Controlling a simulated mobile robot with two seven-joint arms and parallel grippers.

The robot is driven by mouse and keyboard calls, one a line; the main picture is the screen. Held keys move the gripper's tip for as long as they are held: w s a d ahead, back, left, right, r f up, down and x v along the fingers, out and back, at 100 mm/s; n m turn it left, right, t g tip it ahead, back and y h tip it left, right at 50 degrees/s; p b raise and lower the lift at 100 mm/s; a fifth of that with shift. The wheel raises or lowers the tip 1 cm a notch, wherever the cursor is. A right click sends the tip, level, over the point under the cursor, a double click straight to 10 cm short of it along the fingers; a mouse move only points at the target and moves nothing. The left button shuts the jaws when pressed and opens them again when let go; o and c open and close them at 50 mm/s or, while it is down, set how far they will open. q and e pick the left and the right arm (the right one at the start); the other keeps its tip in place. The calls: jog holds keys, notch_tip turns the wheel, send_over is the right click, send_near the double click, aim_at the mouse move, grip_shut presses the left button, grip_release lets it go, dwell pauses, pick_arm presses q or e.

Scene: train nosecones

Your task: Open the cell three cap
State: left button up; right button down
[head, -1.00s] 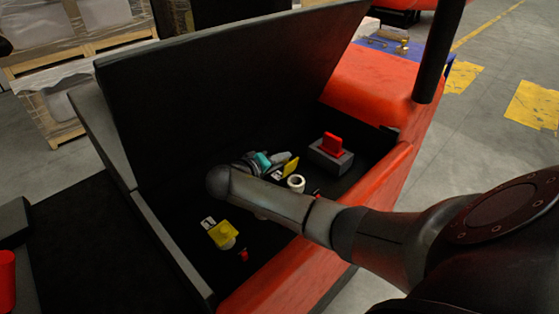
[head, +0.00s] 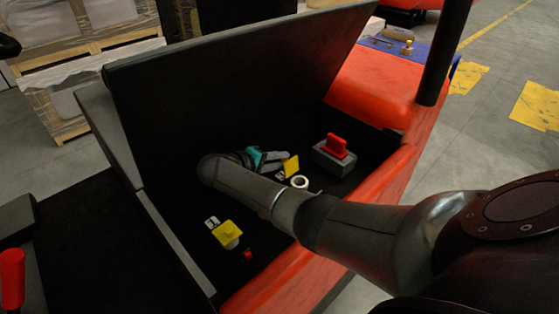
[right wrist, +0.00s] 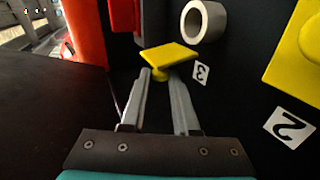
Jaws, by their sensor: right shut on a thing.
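My right gripper (head: 277,161) reaches down into the black battery box and is shut on a yellow cap (head: 291,166). In the right wrist view, the fingertips (right wrist: 163,78) hold the round lower part of this yellow cap (right wrist: 168,56), and its flat top sits beyond them. A white label with a 3 (right wrist: 201,73) lies beside it on the black surface. Whether the cap is off its seat is not clear. A white open ring (head: 300,182) is close by, also in the wrist view (right wrist: 203,20). My left gripper is not in view.
Another yellow cap (head: 227,234) sits nearer; the wrist view shows a 2 label (right wrist: 290,128) beside a yellow cap (right wrist: 300,50). A red handle on a grey block (head: 335,148) stands right. The raised black lid (head: 230,80) stands behind; the red rim (head: 290,268) runs in front.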

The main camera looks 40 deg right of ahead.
jog(key=c, duration=0.7)
grip_release()
jog(key=shift+a, duration=0.1)
jog(key=p+v, duration=0.3)
jog(key=v, duration=1.2)
jog(key=shift+r, duration=0.15)
